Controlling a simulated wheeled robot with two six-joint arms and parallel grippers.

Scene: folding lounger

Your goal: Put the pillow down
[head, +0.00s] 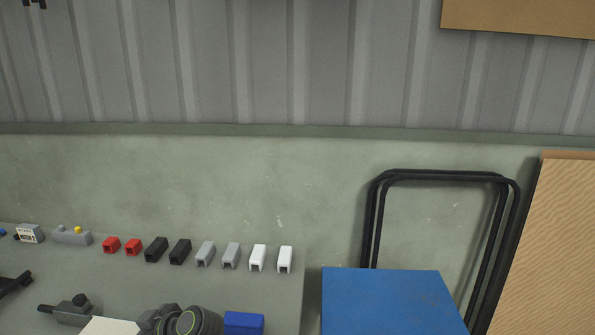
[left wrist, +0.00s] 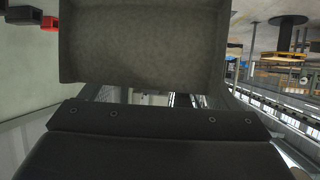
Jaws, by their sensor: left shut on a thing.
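In the left wrist view, a dark grey, boxy piece with a mottled face (left wrist: 140,45) fills the upper middle; it looks like the pillow, seen very close. The black, screwed body of my left gripper (left wrist: 150,118) spans the lower part of that view, right below it. The gripper is shut on the pillow; its fingertips and the grip itself are hard to make out. The head view shows neither the pillow nor either gripper. The lounger cannot be made out in either view. My right gripper is not in view.
In the head view, a grey worktop (head: 220,290) at left holds red, black, grey and white blocks, headphones (head: 190,320) and a blue box (head: 244,323). At right are a blue panel (head: 390,300), a black tube frame (head: 440,176) and a tan board (head: 550,250) against the wall.

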